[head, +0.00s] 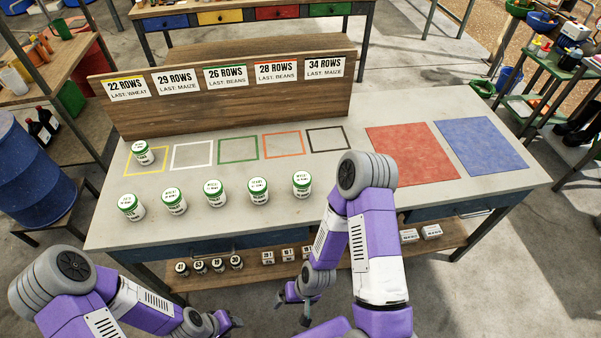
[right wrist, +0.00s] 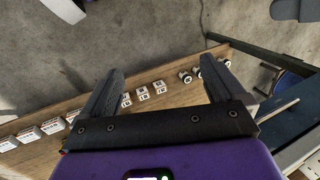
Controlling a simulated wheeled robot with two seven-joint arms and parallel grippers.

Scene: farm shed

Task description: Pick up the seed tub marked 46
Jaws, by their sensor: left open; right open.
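Several white seed tubs with green lids stand upright on the bench. One tub (head: 143,153) is in the yellow outlined square. A row in front holds a tub (head: 131,207) at the left, others (head: 174,201) (head: 215,193) (head: 258,191) and one (head: 302,185) at the right. Their label print is too small to read, so I cannot tell which is marked 46. My right gripper (head: 297,302) is open and empty, low before the bench front; its open fingers also show in the right wrist view (right wrist: 165,68). My left gripper (head: 228,322) is open at the bottom edge.
A sign board (head: 225,105) stands behind the outlined squares. A red mat (head: 411,155) and blue mat (head: 482,145) lie empty at right.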

